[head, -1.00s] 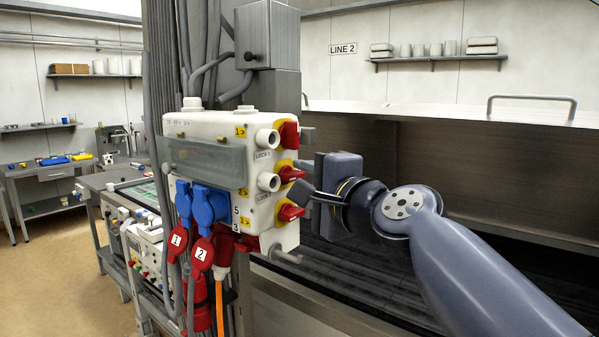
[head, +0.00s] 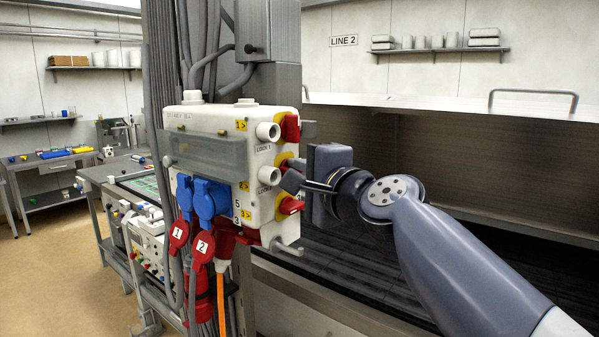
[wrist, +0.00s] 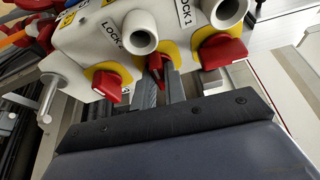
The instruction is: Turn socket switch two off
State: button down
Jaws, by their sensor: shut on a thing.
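The white socket box (head: 205,125) stands upright on the post, with three red rotary switches on yellow plates down its right side. The middle one, switch two (head: 284,162), is mostly hidden behind my gripper (head: 291,180) in the head view. In the wrist view the red handle of switch two (wrist: 155,68) sits between the fingertips of my gripper (wrist: 160,88), which is shut on it. That handle looks narrow and turned differently from its neighbours. The top switch (head: 290,128) and bottom switch (head: 289,206) are free of the gripper.
Blue plugs (head: 210,198) and red plugs (head: 203,248) with cables hang from the box's lower front. The dark hood interior (head: 450,175) lies open behind my arm.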

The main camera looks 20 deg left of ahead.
jog(key=shift+f+b, duration=0.15)
jog(key=shift+b, duration=0.45)
jog(key=shift+n+b, duration=0.3)
jog(key=shift+b, duration=0.15)
jog(key=c, duration=1.5)
grip_release()
jog(key=shift+o, duration=0.2)
jog(key=shift+d, duration=0.1)
jog(key=b+v, duration=0.2)
jog(key=v, duration=0.8)
jog(key=shift+s+d+b, duration=0.2)
jog(key=shift+s+b, duration=0.05)
jog(key=shift+b, duration=0.1)
